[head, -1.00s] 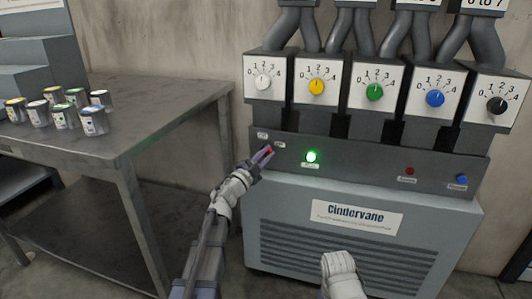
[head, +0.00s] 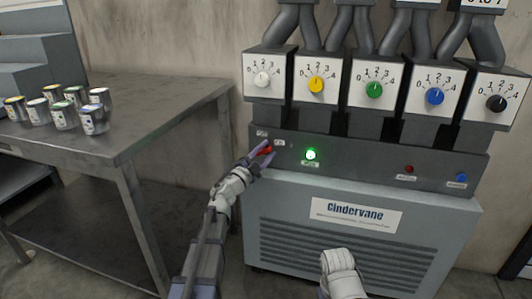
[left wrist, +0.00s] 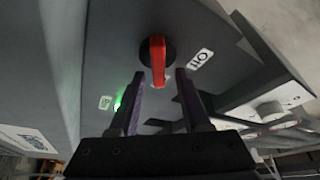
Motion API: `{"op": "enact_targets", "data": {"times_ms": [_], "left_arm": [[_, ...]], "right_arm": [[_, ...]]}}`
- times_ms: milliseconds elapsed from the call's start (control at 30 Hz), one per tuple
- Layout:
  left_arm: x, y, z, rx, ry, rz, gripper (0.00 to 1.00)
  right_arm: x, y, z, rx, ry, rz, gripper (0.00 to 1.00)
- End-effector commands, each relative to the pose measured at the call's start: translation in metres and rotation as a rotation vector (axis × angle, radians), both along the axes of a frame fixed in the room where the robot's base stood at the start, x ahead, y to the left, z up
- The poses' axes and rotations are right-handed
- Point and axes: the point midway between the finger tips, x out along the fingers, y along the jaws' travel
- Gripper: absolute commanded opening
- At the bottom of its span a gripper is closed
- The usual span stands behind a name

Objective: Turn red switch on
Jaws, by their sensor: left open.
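The red switch (head: 266,151) is at the left end of the dark panel (head: 350,165), partly hidden by my left gripper in the head view. In the left wrist view, the red handle (left wrist: 158,62) sits on a round black hub, with a white "Off" label (left wrist: 201,58) to its right. My left gripper (head: 266,155) is open. In the left wrist view its two fingers (left wrist: 160,78) stand on either side of the handle's lower end, with gaps on both sides. My right gripper is out of view; only a white part of my right arm shows at the bottom.
A lit green lamp (head: 311,155) is right of the switch. A small red button (head: 409,169) and a blue one (head: 462,178) are farther right. Several dials, including a yellow one (head: 316,85), sit above. A metal table (head: 165,100) with paint cans is at left.

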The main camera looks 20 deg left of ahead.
Motion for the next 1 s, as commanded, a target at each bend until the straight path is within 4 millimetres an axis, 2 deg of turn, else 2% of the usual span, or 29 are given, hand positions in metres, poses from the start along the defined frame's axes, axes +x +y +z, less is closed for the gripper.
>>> {"op": "enact_targets", "data": {"times_ms": [267, 700, 1000], "left_arm": [[-0.009, 0.003, -0.002, 0.0, 0.0, 0.001, 0.47], [-0.067, 0.025, -0.017, 0.0, 0.0, 0.002, 0.47], [-0.071, 0.027, -0.017, -0.001, 0.0, -0.001, 0.47]], "right_arm": [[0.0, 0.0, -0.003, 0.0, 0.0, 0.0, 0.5], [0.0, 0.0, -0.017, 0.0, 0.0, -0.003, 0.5], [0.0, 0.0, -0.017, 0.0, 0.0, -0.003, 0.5]]}}
